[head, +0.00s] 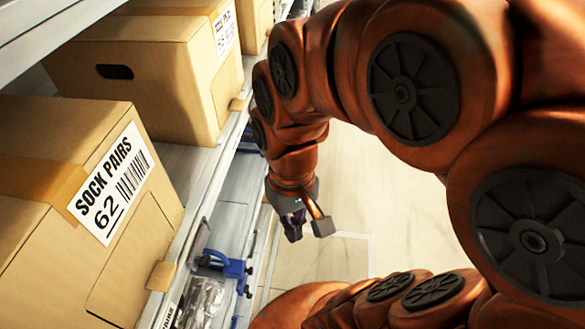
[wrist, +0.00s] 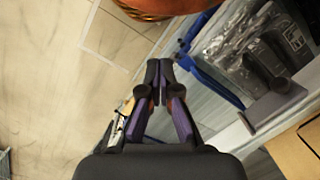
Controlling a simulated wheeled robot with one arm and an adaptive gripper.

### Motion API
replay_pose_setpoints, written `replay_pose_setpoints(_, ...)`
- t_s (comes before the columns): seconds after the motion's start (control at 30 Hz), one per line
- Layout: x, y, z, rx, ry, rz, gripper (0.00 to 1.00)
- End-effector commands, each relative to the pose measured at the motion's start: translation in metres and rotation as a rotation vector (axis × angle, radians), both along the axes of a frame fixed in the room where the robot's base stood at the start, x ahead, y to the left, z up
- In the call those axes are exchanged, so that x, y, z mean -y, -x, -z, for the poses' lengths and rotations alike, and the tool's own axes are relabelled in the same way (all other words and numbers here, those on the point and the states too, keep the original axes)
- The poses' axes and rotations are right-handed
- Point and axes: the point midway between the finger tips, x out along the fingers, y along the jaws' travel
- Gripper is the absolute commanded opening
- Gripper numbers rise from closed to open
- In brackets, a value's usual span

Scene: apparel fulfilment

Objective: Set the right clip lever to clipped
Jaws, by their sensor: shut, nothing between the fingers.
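A blue clip lever (head: 228,266) shows on the front edge of a lower shelf in the head view, beside clear bagged goods. A long blue bar (wrist: 216,84) runs along the edge of the bagged goods in the wrist view. More blue parts (head: 249,141) show farther along the shelf, partly hidden by my arm. I cannot tell which is the right lever, or its setting. My gripper (head: 293,232) hangs over the aisle floor, to the right of the shelf and apart from the near blue lever. In the wrist view my gripper's fingertips (wrist: 159,70) are together and empty.
A cardboard box labelled sock pairs 62 (head: 60,235) stands on the upper shelf, with another box (head: 150,75) behind it. Clear bagged goods (head: 203,300) lie on the lower level. The pale floor (head: 385,215) right of the shelf is open.

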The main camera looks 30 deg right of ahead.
Motion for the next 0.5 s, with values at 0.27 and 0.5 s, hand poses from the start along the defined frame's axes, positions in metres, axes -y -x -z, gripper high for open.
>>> replay_pose_setpoints(0.27,0.019,-0.094,0.052,0.064,-0.087,0.153,0.00)
replay_pose_setpoints(0.5,0.055,-0.175,0.096,0.137,-0.150,0.281,0.00)
